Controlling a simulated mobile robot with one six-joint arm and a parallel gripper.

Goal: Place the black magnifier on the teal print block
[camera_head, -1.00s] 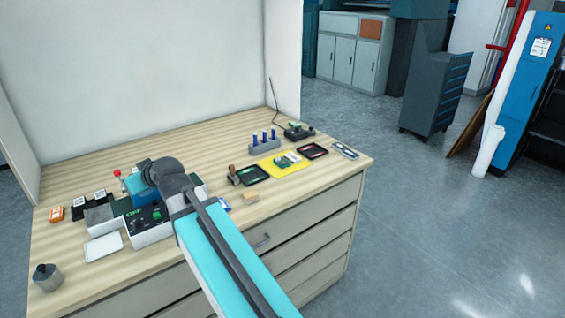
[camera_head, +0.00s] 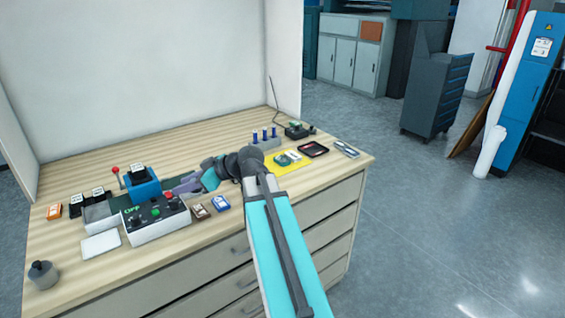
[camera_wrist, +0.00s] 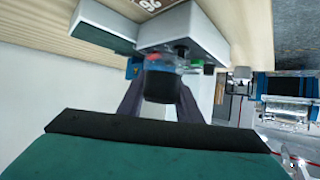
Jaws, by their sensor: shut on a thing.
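My gripper (camera_wrist: 158,92) is shut on the black magnifier (camera_wrist: 160,87), a short dark cylinder with a clear bluish end, held between the two fingers in the wrist view. In the head view my gripper (camera_head: 180,186) points left, just behind the grey control box. The magnifier cannot be made out there. A small teal block (camera_head: 283,160), likely the print block, lies on the yellow mat (camera_head: 291,167) at the right of the bench, beyond my wrist. It is too small to tell its details.
The control box (camera_head: 155,225) with buttons stands near the front edge, beside a blue holder (camera_head: 142,187). A brown tag (camera_head: 200,212) and a blue tag (camera_head: 221,204) lie right of it. A rack of blue-topped posts (camera_head: 265,143) and a black tray (camera_head: 313,149) flank the mat.

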